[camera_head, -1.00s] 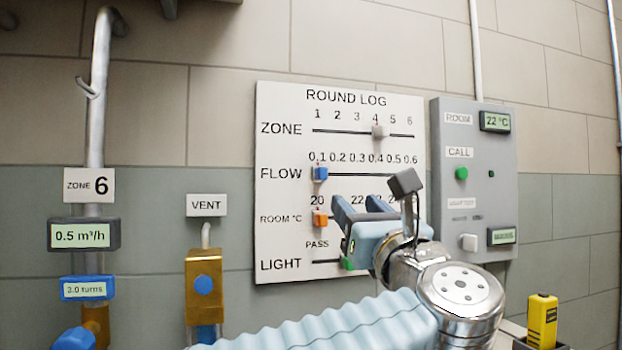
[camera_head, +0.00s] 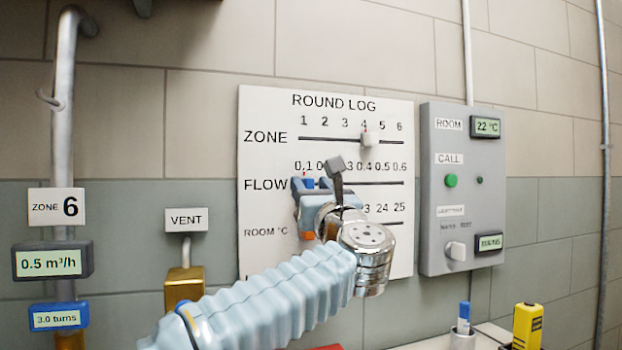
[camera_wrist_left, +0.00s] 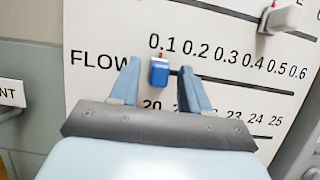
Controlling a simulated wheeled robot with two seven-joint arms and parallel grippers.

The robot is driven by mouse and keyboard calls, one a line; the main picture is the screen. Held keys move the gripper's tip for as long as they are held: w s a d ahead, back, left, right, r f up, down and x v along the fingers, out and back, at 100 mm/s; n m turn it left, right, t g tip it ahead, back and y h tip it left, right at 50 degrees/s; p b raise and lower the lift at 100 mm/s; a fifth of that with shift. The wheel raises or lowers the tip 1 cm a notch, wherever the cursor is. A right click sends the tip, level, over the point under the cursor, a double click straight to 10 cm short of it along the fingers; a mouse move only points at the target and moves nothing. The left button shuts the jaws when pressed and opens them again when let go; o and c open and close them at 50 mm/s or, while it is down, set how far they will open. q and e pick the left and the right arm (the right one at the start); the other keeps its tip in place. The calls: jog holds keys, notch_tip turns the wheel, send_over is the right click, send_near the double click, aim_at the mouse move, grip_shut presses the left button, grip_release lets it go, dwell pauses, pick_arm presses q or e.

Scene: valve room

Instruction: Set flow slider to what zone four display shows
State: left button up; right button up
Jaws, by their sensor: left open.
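The round log board (camera_head: 262,108) hangs on the wall. Its flow slider is a blue knob (camera_wrist_left: 159,75) with a red pointer, standing at the 0.1 mark in the left wrist view. In the head view the knob (camera_head: 309,183) is partly hidden by my gripper. My left gripper (camera_wrist_left: 159,68) is open, with a finger on each side of the knob and a visible gap to each. It also shows at the flow row in the head view (camera_head: 304,184). The zone slider (camera_head: 367,139) stands at 4. No zone four display is in view. My right gripper is not in view.
A zone 6 sign (camera_head: 57,208) hangs above a display (camera_head: 52,261) reading 0.5 m³/h. A grey room panel (camera_head: 432,230) is mounted right of the board. A vent sign (camera_head: 186,219) hangs left of it. A yellow device (camera_head: 527,326) stands at lower right.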

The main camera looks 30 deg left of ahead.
pick_arm(q)
jog(key=shift+w+a, duration=0.1)
jog(key=shift+a, duration=0.1)
grip_shut()
dwell(0.3)
